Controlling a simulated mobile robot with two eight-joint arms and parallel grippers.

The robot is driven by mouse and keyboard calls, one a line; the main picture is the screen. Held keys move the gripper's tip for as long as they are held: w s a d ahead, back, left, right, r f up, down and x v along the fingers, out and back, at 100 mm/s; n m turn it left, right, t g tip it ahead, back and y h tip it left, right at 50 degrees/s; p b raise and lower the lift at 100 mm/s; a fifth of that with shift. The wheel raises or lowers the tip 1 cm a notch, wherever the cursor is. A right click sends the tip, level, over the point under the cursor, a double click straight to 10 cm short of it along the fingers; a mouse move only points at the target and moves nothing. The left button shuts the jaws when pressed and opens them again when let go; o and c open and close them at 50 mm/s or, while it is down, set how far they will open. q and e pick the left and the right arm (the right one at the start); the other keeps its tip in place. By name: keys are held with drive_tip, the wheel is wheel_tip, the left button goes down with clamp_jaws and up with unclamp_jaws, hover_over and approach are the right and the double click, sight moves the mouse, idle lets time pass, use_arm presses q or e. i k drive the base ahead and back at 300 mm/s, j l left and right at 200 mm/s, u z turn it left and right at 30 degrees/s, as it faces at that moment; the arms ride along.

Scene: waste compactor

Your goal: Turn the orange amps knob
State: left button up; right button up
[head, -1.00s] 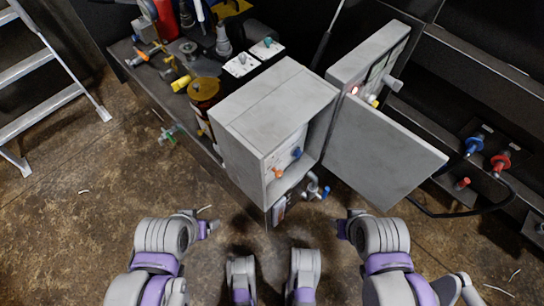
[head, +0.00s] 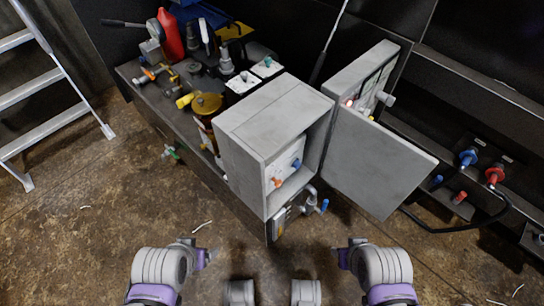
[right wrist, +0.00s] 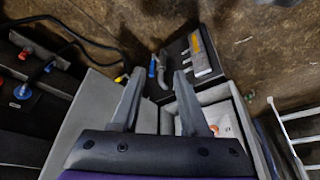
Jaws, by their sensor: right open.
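The orange knob (head: 277,182) is low on the white inner panel (head: 287,168) of an open grey box. A blue knob (head: 297,163) is beside it on the right. In the right wrist view an orange spot, likely the orange knob (right wrist: 215,129), shows beyond one finger, partly hidden. My right gripper (head: 343,257) is open and empty, apart from the box and nearer to me; its two spread fingers show in the right wrist view (right wrist: 160,75). My left gripper (head: 207,257) is in front of the box to the left, touching nothing visible; its jaw opening is unclear.
The grey box (head: 270,115) has its door (head: 375,165) swung open to the right. Blue and red connectors (head: 467,157) are on the dark machine at right. A ladder (head: 50,75) stands at left.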

sight(278, 182)
drive_tip(key=k+l+u, duration=0.2)
drive_tip(key=u, duration=0.25)
drive_tip(key=k+l+u, duration=0.1)
drive_tip(key=k+u, duration=0.15)
drive_tip(key=u, duration=0.2)
drive_tip(key=k+u, duration=0.25)
drive_tip(key=u, duration=0.2)
